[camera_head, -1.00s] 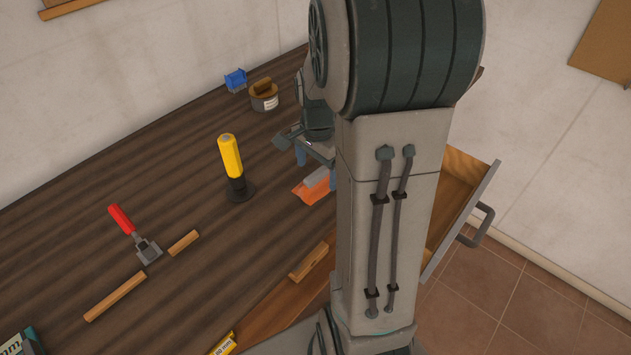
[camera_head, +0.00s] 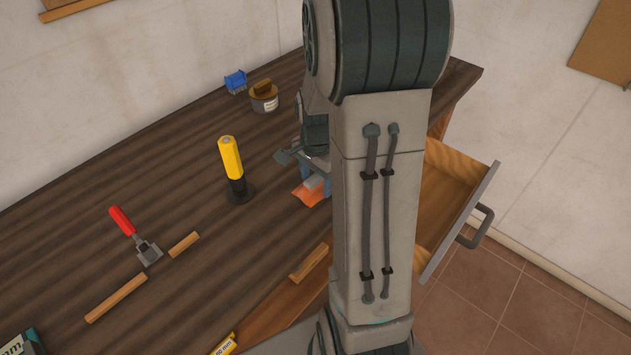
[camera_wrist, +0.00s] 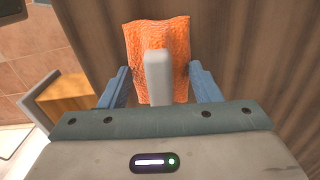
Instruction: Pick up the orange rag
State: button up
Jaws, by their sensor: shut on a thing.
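The orange rag (camera_head: 306,196) lies at the right part of the dark wooden workbench, partly hidden behind my arm. In the wrist view the rag (camera_wrist: 178,45) shows between the two blue fingers of my gripper (camera_wrist: 158,72). The fingers are at the rag's left and right sides, and my gripper is shut on it. A pale grey bar-shaped piece (camera_wrist: 159,75) shows over the middle of the rag, between the fingers. I cannot tell whether the rag is clear of the bench.
A yellow-handled tool (camera_head: 231,160) stands upright left of my gripper. A round tin (camera_head: 264,98) and a blue item (camera_head: 235,80) stand behind. A red-handled tool (camera_head: 124,222) and wooden sticks (camera_head: 116,298) lie left. An open drawer (camera_head: 447,205) juts out right.

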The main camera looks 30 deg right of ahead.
aim_at(316, 175)
jog(key=shift+r, duration=0.15)
notch_tip(316, 175, up, 4)
jog(key=shift+w+r, duration=0.1)
jog(key=s+d+r+b, duration=0.1)
jog(key=s+d+r, duration=0.1)
jog(key=d+r, duration=0.4)
jog(key=d, duration=0.5)
jog(key=shift+s+d+r+b, duration=0.25)
jog(key=shift+r+b, duration=0.05)
